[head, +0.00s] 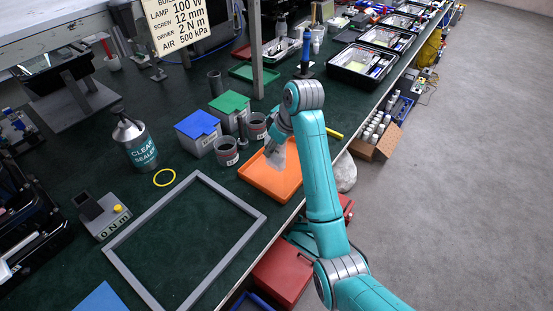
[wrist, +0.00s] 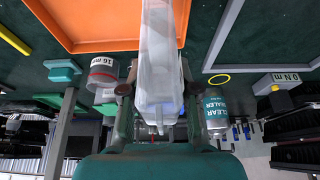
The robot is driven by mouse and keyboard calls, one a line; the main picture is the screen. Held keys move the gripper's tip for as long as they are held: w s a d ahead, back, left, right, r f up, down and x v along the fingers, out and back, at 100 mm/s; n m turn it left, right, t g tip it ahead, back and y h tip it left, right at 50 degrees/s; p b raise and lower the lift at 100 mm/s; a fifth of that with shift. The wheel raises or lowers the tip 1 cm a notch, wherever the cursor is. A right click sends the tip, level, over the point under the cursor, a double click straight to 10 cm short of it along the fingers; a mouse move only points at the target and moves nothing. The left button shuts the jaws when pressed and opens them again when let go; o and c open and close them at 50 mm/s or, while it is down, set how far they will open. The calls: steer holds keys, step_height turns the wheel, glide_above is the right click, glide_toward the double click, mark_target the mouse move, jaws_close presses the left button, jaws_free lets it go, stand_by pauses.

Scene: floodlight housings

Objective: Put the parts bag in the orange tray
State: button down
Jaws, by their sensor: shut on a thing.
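The orange tray (head: 283,190) lies on the dark green bench top near its front edge. My gripper (head: 273,147) is over the tray's back part in the head view. It is shut on the parts bag (head: 278,159), a pale, see-through bag that hangs down from it. In the wrist view the bag (wrist: 157,60) runs up the middle between the fingers, in front of the orange tray (wrist: 90,20). The gap between the bag and the tray floor cannot be told. My gripper hides part of the bag.
Behind the tray stand grey cups (head: 227,152), a blue-lidded box (head: 198,128) and a green-lidded box (head: 229,106). A sealer can (head: 134,143), a yellow ring (head: 164,177) and a large grey frame (head: 187,240) lie to the left. A metal post (head: 256,50) rises behind.

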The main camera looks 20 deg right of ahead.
step_height(320, 180, down, 9)
steer(key=shift+f, duration=0.15)
stand_by(0.4)
steer(key=shift+f, duration=0.1)
steer(key=c, duration=0.8)
jaws_free()
steer(key=shift+c, duration=0.2)
